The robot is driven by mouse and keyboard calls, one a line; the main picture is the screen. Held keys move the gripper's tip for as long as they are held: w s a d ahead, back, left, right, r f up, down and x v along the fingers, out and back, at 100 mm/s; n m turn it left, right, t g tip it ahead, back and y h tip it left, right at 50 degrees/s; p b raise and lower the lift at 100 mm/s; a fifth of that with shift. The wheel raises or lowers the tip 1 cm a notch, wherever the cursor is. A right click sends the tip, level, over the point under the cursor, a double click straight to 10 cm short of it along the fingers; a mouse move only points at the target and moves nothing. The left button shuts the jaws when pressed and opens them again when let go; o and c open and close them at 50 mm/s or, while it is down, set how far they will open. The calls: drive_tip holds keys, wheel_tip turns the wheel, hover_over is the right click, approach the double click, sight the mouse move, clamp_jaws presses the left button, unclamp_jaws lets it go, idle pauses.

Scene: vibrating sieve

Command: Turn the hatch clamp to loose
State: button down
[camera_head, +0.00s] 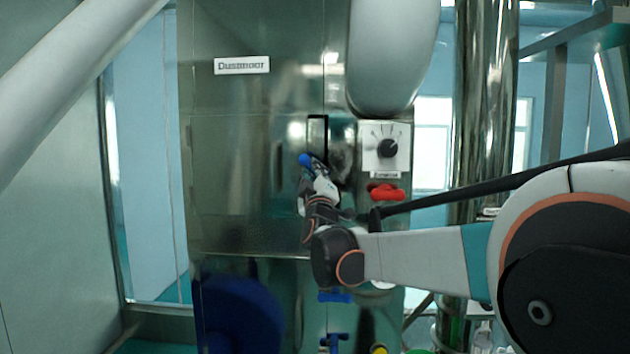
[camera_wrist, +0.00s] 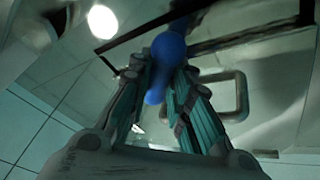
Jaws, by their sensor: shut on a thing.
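The hatch clamp shows as a blue knob (camera_head: 305,160) on the steel cabinet front, beside a black-edged frame. In the wrist view the blue knob (camera_wrist: 168,50) sits between the fingertips, with its lower part reaching down between the fingers. My gripper (camera_head: 311,170) is shut on the blue knob; its fingers also show in the wrist view (camera_wrist: 165,82). The fingers and wrist hide part of the clamp and the panel behind it in the head view.
A control box with a black dial (camera_head: 388,148) is right of the gripper, with a red knob (camera_head: 386,192) below it. A label plate (camera_head: 242,65) is on the cabinet above. A blue handle (camera_head: 334,297) is below my wrist. A shiny vertical pipe (camera_head: 484,110) stands at right.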

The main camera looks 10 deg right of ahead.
drive_tip(key=shift+w+a+m+g+h+b, duration=0.1)
drive_tip(key=shift+m+g+h+b, duration=0.25)
drive_tip(key=shift+m+h, duration=1.4)
drive_tip(key=shift+a+m+g+h+b, duration=0.1)
drive_tip(key=shift+m+g+h, duration=0.5)
drive_tip(key=shift+m, duration=2.2)
drive_tip(key=shift+w+a+m+g+h+b, duration=0.1)
drive_tip(key=shift+m+g+h+b, duration=0.2)
drive_tip(key=shift+m+h, duration=1.5)
drive_tip(key=shift+m+g+y, duration=0.25)
drive_tip(key=shift+m+y, duration=0.1)
drive_tip(key=shift+m, duration=0.5)
drive_tip(key=shift+r, duration=0.1)
drive_tip(key=c, duration=1.5)
unclamp_jaws()
drive_tip(key=shift+o, duration=0.2)
drive_tip(key=shift+s, duration=0.15)
drive_tip(key=v, duration=0.7)
drive_tip(key=shift+a, duration=0.15)
